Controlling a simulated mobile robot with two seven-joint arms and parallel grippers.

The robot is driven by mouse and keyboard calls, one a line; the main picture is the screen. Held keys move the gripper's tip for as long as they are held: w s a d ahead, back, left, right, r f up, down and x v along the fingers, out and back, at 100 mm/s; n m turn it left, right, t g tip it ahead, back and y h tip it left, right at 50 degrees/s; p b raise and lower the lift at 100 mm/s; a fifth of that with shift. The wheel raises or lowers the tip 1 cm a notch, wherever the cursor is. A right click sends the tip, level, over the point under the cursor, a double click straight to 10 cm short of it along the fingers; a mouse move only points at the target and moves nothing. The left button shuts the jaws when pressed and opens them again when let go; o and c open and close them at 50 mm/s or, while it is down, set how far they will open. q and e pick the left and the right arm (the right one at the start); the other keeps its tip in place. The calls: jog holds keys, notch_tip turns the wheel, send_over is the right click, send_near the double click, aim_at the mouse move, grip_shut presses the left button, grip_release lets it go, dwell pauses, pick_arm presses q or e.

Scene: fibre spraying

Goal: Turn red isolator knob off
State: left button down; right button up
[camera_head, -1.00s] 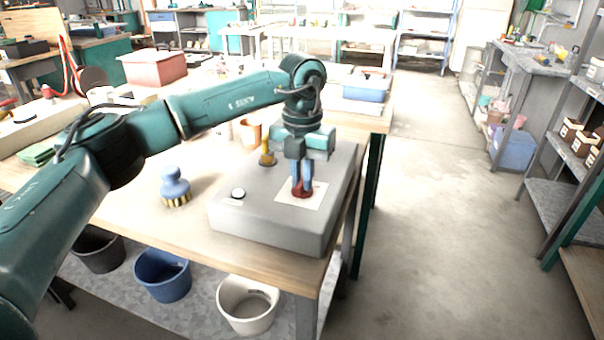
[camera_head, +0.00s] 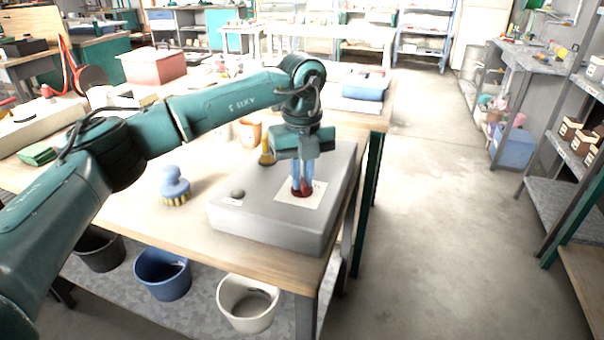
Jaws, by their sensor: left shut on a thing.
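The red isolator knob (camera_head: 301,193) sits on a white plate (camera_head: 316,197) on top of a grey box (camera_head: 262,226). My left gripper (camera_head: 302,183) points down from above and is shut on the knob, with its blue fingers covering much of it. A small round indicator (camera_head: 238,193) at the box's left front is dull grey. A yellow-orange part (camera_head: 266,155) stands by the box's back left corner. My right gripper is not in view.
A blue-handled brush (camera_head: 174,186) stands on the wooden table left of the box. An orange cup (camera_head: 250,133), a blue bin (camera_head: 365,88) and a red box (camera_head: 152,66) are further back. The table front is clear.

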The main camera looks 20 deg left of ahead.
aim_at(302, 180)
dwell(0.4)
pick_arm(q)
jog(key=c, duration=1.5)
grip_release()
notch_tip(302, 180, up, 13)
jog(key=shift+r, duration=0.1)
